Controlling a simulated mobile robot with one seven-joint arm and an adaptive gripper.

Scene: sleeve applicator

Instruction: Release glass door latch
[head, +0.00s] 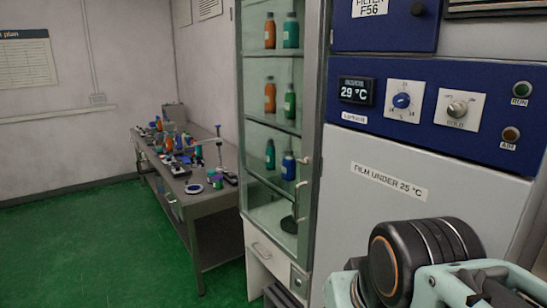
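A tall glass-fronted cabinet (246,110) stands in the middle of the head view, and its glass door looks closed. Small pale metal fittings sit along the door's right edge: an upper one (306,161), a middle one (301,185) and a lower one (301,218). I cannot tell which of them is the latch. Bottles stand on the shelves behind the glass, among them an orange one (270,97) and a blue one (288,166). My arm shows at the bottom right, well right of and below the fittings, and my gripper is not in view.
A grey machine with a blue control panel (430,100) stands directly right of the cabinet. A cluttered workbench (190,207) runs along the wall to the left. A white drawer (262,262) is under the glass door. Green floor (90,255) is open at the left.

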